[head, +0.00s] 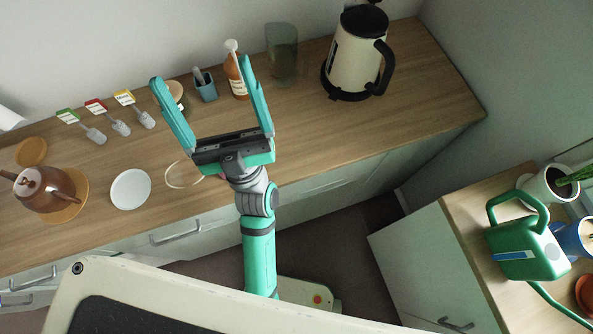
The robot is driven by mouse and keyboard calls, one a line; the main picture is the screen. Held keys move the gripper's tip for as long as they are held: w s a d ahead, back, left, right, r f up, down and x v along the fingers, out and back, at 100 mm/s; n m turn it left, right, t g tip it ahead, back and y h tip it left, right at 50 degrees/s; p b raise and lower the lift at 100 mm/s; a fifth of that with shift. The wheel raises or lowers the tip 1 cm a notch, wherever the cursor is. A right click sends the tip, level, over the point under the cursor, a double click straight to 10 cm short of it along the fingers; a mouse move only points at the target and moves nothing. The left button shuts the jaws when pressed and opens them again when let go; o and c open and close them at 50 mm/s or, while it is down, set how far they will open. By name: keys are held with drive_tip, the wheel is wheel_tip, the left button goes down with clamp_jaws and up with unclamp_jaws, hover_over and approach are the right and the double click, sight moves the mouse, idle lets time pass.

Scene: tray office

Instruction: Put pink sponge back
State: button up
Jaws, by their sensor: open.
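Near the fingers are an amber bottle (235,80), a blue cup (206,90) and a lidded jar (177,95). A glass pitcher (282,58) and cream kettle (355,58) stand right. A teapot (42,190) and white plate (130,189) are left. A green watering can (525,250) stands lower right.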

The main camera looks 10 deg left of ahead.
drive_tip(key=d+f+m+g+h, duration=0.1)
drive_tip(key=d+f+m+h, duration=0.45)
drive_tip(key=f+h, duration=0.4)
drive_tip(key=d+f+m+h, duration=0.4)
drive_tip(key=f+m+h, duration=0.2)
drive_tip(key=f+h, duration=0.3)
drive_tip(key=s+d+f+g, duration=0.4)
drive_tip(key=s+f, duration=0.2)
drive_tip(key=f, duration=0.2)
drive_tip(key=s+d+f+g+h, duration=0.1)
drive_tip(key=s+d+f+g, duration=0.3)
drive_tip(key=s+f, duration=0.3)
wheel_tip(320, 180, down, 2)
drive_tip(key=shift+d+f, duration=0.1)
drive_tip(key=shift+d, duration=0.35)
drive_tip(key=shift+s, duration=0.1)
